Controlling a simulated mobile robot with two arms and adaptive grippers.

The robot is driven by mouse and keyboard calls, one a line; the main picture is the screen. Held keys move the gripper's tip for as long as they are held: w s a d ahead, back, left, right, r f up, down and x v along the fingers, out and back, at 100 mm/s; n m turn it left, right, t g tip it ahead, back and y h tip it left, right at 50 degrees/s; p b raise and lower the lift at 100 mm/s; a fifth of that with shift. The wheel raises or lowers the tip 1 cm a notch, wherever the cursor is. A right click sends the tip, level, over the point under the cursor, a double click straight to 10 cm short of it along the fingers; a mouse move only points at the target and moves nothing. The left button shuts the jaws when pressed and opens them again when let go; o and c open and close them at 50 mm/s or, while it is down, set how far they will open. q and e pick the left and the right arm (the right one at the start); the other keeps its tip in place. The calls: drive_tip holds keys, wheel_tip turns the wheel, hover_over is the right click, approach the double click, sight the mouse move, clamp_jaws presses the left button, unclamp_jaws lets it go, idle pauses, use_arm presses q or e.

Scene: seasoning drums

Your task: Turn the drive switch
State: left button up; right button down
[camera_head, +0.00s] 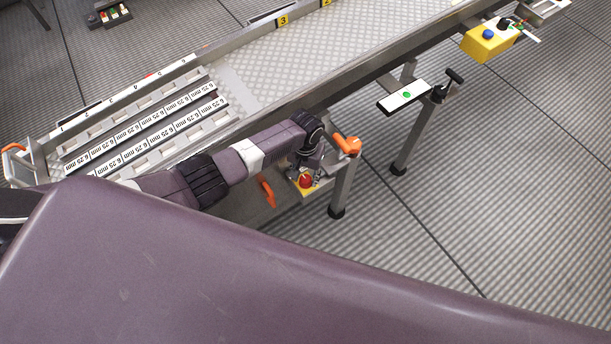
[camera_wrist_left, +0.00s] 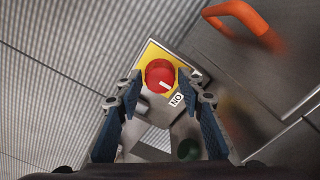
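The drive switch is a round red knob (camera_wrist_left: 160,75) with a short white mark, on a yellow plate (camera_wrist_left: 150,52). The mark points towards the lower right, towards a small white label (camera_wrist_left: 176,100) that looks like ON turned around. The red knob also shows in the head view (camera_head: 306,181), below the conveyor's side. My left gripper (camera_wrist_left: 160,82) has one finger on each side of the knob, with small gaps visible. In the head view my left gripper (camera_head: 307,163) is just above the knob and partly hidden by the wrist. My right gripper is not in view.
An orange handle (camera_head: 267,192) hangs left of the switch, and an orange piece (camera_head: 347,145) sits at upper right by a conveyor leg (camera_head: 341,188). The conveyor (camera_head: 265,72) runs behind my arm. A yellow box (camera_head: 488,42) with a blue button is farther right.

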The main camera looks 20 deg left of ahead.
use_arm(q)
drive_tip(key=c, duration=0.8)
drive_tip(key=shift+o, duration=0.2)
drive_tip(key=m, duration=0.5)
drive_tip(key=shift+m, duration=0.3)
drive_tip(key=m, duration=0.6)
drive_tip(key=shift+m, duration=0.3)
drive_tip(key=o, duration=1.2)
drive_tip(key=shift+c, duration=0.2)
